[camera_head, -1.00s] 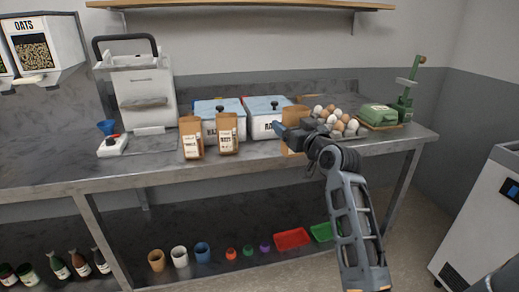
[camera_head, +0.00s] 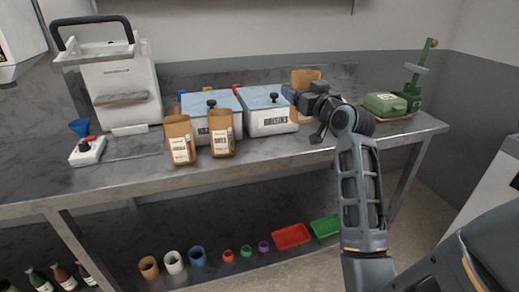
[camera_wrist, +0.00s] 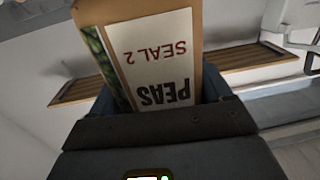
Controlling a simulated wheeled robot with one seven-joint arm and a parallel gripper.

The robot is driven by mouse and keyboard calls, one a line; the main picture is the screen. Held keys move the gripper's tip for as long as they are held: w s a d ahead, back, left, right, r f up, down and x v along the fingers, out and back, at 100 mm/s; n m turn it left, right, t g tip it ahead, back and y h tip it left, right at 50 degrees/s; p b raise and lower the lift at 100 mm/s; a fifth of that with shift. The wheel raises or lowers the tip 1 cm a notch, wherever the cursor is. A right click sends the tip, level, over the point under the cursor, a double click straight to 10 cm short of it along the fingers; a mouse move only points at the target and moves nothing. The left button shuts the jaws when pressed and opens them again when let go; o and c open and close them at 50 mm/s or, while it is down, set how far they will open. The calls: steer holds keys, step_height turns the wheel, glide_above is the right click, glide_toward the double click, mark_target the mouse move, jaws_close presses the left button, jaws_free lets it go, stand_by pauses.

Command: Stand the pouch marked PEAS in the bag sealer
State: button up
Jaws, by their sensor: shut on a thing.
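My gripper (camera_head: 292,94) is shut on the brown pouch (camera_head: 304,78), held raised above the counter's right part. In the wrist view, the pouch (camera_wrist: 150,50) fills the jaws, and its white label reads PEAS and SEAL 2, upside down. Part of the pouch is hidden behind the gripper in the head view. A white machine with a black handle and a small front ledge, which looks like the bag sealer (camera_head: 122,88), stands at the counter's left. The ledge appears empty. The gripper is well to its right.
Two other brown pouches, a left one (camera_head: 180,140) and a right one (camera_head: 221,134), stand at the front of the counter (camera_head: 275,151). Two blue-lidded bins, including the RAISINS bin (camera_head: 272,122), stand behind. A small white device (camera_head: 87,151) sits left; a green box (camera_head: 385,104) sits right.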

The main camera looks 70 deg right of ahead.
steer(key=shift+w, duration=0.15)
steer(key=shift+w+a+f+p, duration=0.4)
steer(key=shift+w+a+f, duration=0.15)
steer(key=shift+w+f, duration=1.25)
steer(key=shift+w+a+f+p, duration=0.45)
steer(key=shift+w+a+f, duration=0.1)
steer(key=shift+w+f, duration=1.25)
steer(key=shift+w+a+f+p, duration=0.4)
steer(key=shift+w+a+f, duration=0.15)
steer(key=shift+w+f, duration=1.25)
steer(key=shift+w, duration=0.1)
steer(key=shift+f, duration=0.15)
steer(key=o, duration=1.1)
steer(key=shift+o, duration=0.2)
steer(key=b+v, duration=0.1)
steer(key=v, duration=0.6)
steer(key=shift+a+r+b, duration=0.3)
steer(key=shift+a+b, duration=0.05)
steer(key=shift+a, duration=0.05)
